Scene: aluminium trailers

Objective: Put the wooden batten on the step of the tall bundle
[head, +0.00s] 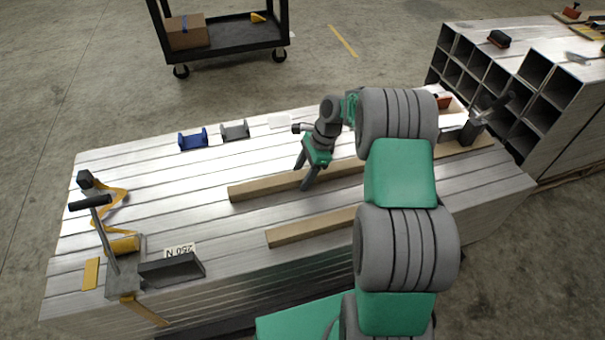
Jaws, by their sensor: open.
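Two pale wooden battens lie on the long flat aluminium bundle (130,165). The rear batten (262,188) runs to the right and passes behind my arm. The front batten (312,228) lies nearer me, and its right part is hidden by my arm. My gripper (304,177) is open over the rear batten, with one finger on its far side and one by its near side. I cannot tell whether the fingers touch it. At the right is a bundle of square tubes (541,83) with open ends. I cannot make out a clear step on it.
A tool with a black handle (108,240) and yellow strap stands at the left, beside a label (180,250). Blue (193,139) and grey (235,130) brackets lie at the back. A black cart (235,45) stands beyond. Bare bundle top lies left of the battens.

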